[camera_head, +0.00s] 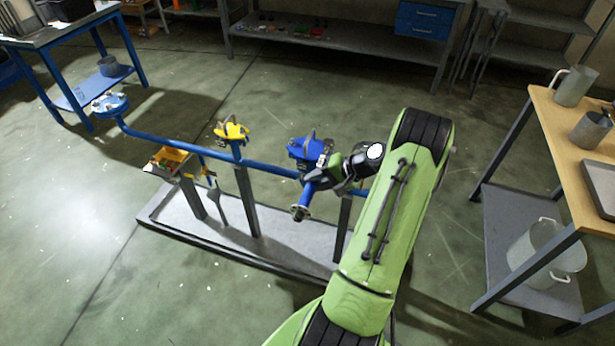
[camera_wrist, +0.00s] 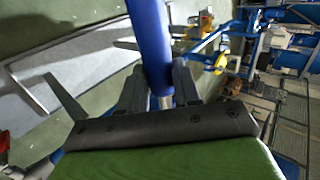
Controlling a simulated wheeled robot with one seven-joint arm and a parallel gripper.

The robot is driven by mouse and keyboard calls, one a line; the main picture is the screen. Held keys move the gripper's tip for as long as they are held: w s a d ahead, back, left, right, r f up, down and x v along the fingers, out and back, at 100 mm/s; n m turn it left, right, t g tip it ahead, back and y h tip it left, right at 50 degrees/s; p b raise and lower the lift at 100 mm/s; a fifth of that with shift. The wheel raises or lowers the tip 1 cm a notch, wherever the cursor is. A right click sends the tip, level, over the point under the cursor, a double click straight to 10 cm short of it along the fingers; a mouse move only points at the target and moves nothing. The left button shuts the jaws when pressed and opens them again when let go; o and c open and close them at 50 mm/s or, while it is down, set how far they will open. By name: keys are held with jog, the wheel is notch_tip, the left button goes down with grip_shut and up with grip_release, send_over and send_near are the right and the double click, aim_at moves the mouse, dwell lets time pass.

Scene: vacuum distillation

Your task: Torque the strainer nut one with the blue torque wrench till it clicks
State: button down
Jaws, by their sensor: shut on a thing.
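My gripper (camera_head: 321,176) is at the right part of the blue pipe line, with its fingers shut on the blue torque wrench (camera_head: 306,194). The wrench's blue handle points down towards the floor in the head view. In the wrist view the blue handle (camera_wrist: 149,42) stands between the two dark fingers (camera_wrist: 160,88). A blue fitting (camera_head: 302,148), which looks like the strainer, is just above and behind my gripper. The strainer nuts are too small or hidden to tell apart. Whether the wrench head sits on a nut cannot be seen.
The blue pipe (camera_head: 215,153) runs on grey posts over a grey base plate (camera_head: 225,232). It carries a yellow valve (camera_head: 232,131) and a blue end flange (camera_head: 110,104). A small tool tray (camera_head: 172,160) stands near the left post. A wooden-topped bench (camera_head: 560,140) is at the right.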

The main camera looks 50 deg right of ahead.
jog(key=s+d+n+g+y+p, duration=0.2)
jog(key=s+d+n+y+p, duration=0.1)
jog(key=s+d+n+p, duration=0.1)
jog(key=shift+s+d+n+g+y, duration=0.35)
jog(key=shift+s+d+n, duration=0.25)
jog(key=shift+s, duration=0.3)
jog(key=shift+r, duration=0.1)
jog(key=shift+w+a+m+t+h, duration=0.65)
jog(key=shift+w+a+m+h, duration=0.1)
jog(key=shift+w+a+m, duration=0.4)
jog(key=shift+s, duration=0.1)
jog(key=shift+w+a+m+t+h+p, duration=0.3)
jog(key=shift+w+a+m+t+h, duration=0.3)
jog(key=shift+w+a+m, duration=0.5)
